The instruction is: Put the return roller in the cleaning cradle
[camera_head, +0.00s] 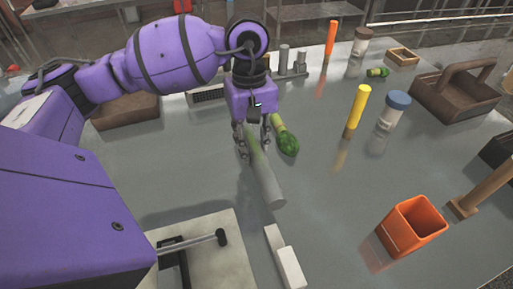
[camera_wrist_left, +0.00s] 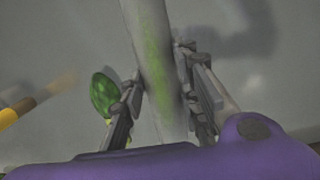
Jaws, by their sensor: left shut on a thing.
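The return roller appears to be the grey cylinder (camera_head: 268,185) with a green smear. It is in my left gripper (camera_head: 254,148), tilted, its lower end toward the front of the table. In the left wrist view the roller (camera_wrist_left: 152,50) runs between the two fingers, which close on it from both sides. Whether it touches the table is unclear. I cannot tell for sure which thing is the cleaning cradle. A grey stand with upright posts (camera_head: 292,66) is at the back, and a pale block piece (camera_head: 285,260) lies at the front. My right gripper is not in view.
A green-headed tool (camera_head: 286,138) lies just right of the gripper. A yellow cylinder (camera_head: 357,108), a blue-capped jar (camera_head: 391,113) and an orange square cup (camera_head: 410,228) stand to the right. A brown caddy (camera_head: 460,92) is at the far right.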

